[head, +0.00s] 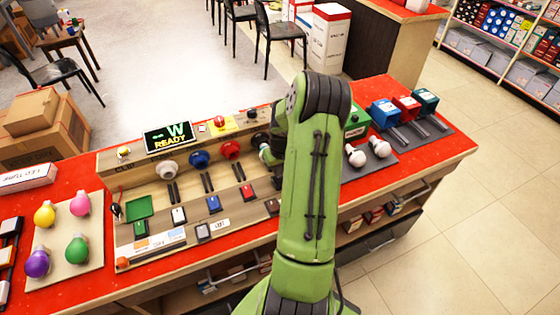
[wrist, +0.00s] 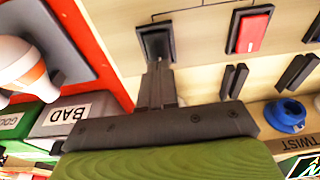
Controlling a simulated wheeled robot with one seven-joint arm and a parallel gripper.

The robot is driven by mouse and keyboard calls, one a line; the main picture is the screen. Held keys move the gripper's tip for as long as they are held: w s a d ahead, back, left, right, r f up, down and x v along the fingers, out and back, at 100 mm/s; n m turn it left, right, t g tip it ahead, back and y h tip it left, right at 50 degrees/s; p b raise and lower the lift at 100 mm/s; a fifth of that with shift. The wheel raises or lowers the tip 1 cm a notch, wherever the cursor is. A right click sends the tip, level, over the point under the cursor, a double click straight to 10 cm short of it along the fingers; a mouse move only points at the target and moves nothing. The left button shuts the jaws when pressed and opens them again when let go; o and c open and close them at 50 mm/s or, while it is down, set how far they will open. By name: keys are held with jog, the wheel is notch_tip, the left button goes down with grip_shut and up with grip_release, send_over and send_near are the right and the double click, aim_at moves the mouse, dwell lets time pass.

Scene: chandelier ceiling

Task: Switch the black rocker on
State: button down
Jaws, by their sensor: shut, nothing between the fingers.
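The black rocker (wrist: 156,40) sits in a dark frame on the light wooden panel, at the top middle of the wrist view. My gripper (wrist: 158,68) is shut and empty, its fingertips at the near edge of the rocker's frame. I cannot tell whether they touch it. A red rocker (wrist: 249,33) in a dark frame lies to its right.
Blue (head: 213,204) and white (head: 178,216) rockers and several knobs lie left of the arm. A display (head: 168,137) reads "READY". In the wrist view, a box marked "BAD" (wrist: 82,115) and a white-orange bulb (wrist: 22,66) are at left. Coloured bulbs lie on a board (head: 91,261).

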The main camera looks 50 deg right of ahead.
jog(key=shift+w+d+f, duration=0.1)
jog(key=shift+f, duration=0.55)
